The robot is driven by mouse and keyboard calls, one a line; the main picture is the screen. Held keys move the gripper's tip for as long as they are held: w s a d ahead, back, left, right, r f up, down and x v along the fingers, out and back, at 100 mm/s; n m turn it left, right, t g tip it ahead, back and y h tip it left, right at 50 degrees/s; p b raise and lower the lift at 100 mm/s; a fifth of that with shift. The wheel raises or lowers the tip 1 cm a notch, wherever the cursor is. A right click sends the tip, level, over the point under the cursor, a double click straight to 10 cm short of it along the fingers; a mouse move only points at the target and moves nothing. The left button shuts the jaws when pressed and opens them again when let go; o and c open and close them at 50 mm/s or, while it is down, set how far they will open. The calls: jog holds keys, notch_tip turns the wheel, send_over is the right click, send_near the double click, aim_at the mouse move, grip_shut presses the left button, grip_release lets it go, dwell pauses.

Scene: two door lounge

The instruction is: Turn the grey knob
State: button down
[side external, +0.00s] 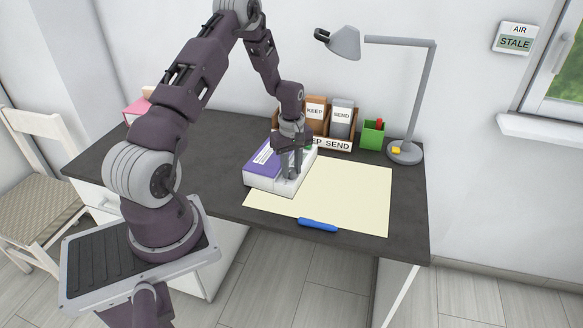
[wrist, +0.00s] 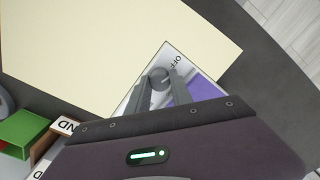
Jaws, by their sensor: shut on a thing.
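The grey knob (wrist: 159,75) sits on top of a white and purple box (side external: 262,180), which also shows in the wrist view (wrist: 204,88). The box stands on the desk partly over the cream sheet. A label reading "OFF" (wrist: 177,62) is on the box top beside the knob. My gripper (wrist: 161,82) points down over the box, its two fingers shut on the knob, one on each side. In the side view my gripper (side external: 290,172) covers the knob, and part of the box top is hidden behind it.
A cream sheet (side external: 350,195) covers the desk's right part, with a blue pen-like object (side external: 318,224) at its front edge. Behind the box stand "KEEP" and "SEND" holders (side external: 341,118), a green cup (side external: 372,135) and a grey lamp (side external: 404,152).

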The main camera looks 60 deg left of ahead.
jog(key=m, duration=0.4)
jog(key=shift+m, duration=0.3)
jog(key=m, duration=1)
jog(key=shift+m, duration=2.9)
jog(key=c, duration=1.1)
grip_release()
